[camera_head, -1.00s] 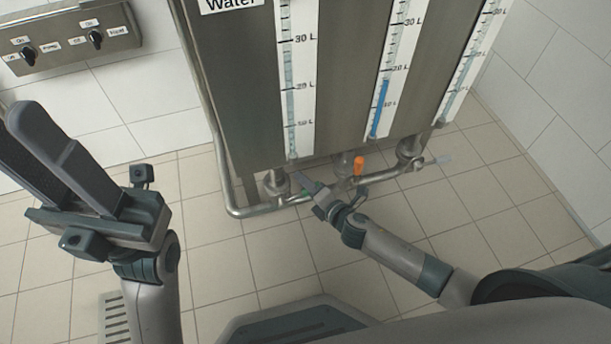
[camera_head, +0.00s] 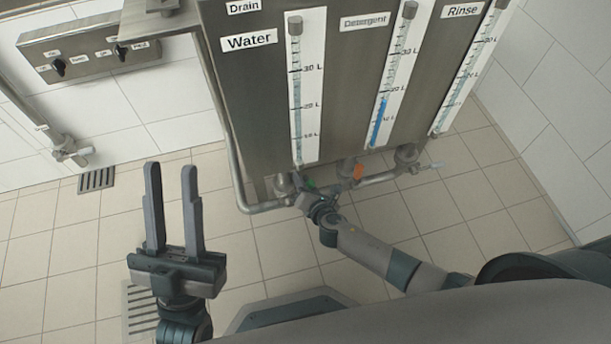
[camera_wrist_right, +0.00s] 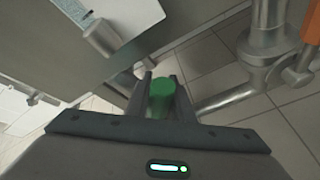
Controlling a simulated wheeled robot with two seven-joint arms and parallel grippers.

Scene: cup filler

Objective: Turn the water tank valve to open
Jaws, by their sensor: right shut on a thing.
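The water tank (camera_head: 240,90) stands in the middle of the head view, labelled Water. Its green valve handle (camera_head: 312,184) is at the foot of the tank, mostly hidden by my right gripper (camera_head: 308,193). In the right wrist view, the green handle (camera_wrist_right: 161,96) sits between the two fingers of my right gripper (camera_wrist_right: 163,80), which is shut on it. The exact angle of the valve is hard to tell. My left gripper (camera_head: 171,172) is open and empty, upright over the floor to the left of the tank.
Detergent and rinse tubes (camera_head: 392,75) are to the right. An orange handle (camera_head: 358,173) sits on the pipe (camera_head: 376,180) right of my right gripper. A switch panel (camera_head: 90,50) is on the left wall. A floor drain (camera_head: 97,180) lies below it.

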